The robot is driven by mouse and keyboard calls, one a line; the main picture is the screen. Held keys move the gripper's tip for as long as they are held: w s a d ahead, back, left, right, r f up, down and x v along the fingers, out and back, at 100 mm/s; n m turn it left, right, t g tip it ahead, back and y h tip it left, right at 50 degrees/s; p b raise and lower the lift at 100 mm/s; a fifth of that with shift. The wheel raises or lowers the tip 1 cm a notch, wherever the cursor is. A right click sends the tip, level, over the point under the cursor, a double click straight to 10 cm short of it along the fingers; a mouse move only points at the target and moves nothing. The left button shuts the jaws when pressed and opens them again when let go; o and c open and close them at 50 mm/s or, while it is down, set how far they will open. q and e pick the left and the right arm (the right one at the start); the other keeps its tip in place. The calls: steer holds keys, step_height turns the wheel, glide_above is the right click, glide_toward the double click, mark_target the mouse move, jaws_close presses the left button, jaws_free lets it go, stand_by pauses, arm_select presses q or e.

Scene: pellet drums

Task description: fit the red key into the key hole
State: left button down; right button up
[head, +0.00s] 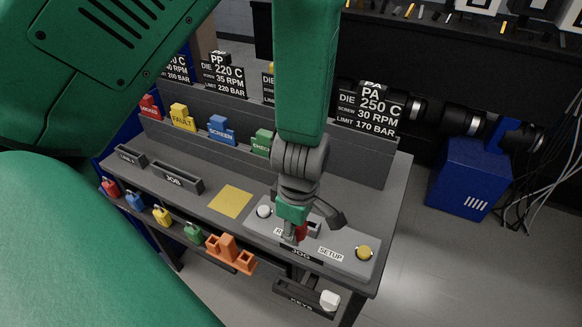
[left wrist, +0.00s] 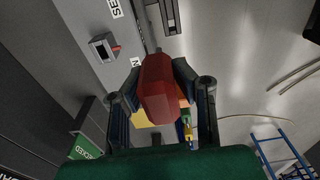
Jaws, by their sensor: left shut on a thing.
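My left gripper (head: 298,228) points down over the grey control panel (head: 345,262) at the bench's front right. It is shut on the red key (left wrist: 162,88), whose red head sits between both fingers in the left wrist view. A thin grey shank shows past the head there, apart from the grey square fitting (left wrist: 103,47) with a dark opening and a red mark, which looks like the key hole. In the head view the red key (head: 301,231) shows only as a small patch, and the gripper hides most of the fitting. My right gripper is not in view.
A white button (head: 264,211) and a yellow button (head: 364,253) flank the gripper on the panel. An orange holder (head: 230,255) and several coloured padlocks hang along the front edge. A KEYS tray (head: 302,298) sits below. A yellow square (head: 230,201) lies flat on the bench.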

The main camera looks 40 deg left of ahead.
arm_select(q)
steer(key=w+a+f+b, duration=0.1)
steer(key=w+a+f, duration=0.1)
steer(key=w, duration=0.7)
steer(key=shift+w+f, duration=0.15)
steer(key=shift+f, duration=0.6)
steer(key=shift+a+p, duration=0.1)
steer(key=shift+p, duration=0.45)
stand_by(0.5)
steer(key=shift+f, duration=0.15)
stand_by(0.3)
steer(key=shift+f+b, duration=1.05)
steer(key=shift+f, duration=0.85)
steer(key=c, duration=1.2)
jaws_free()
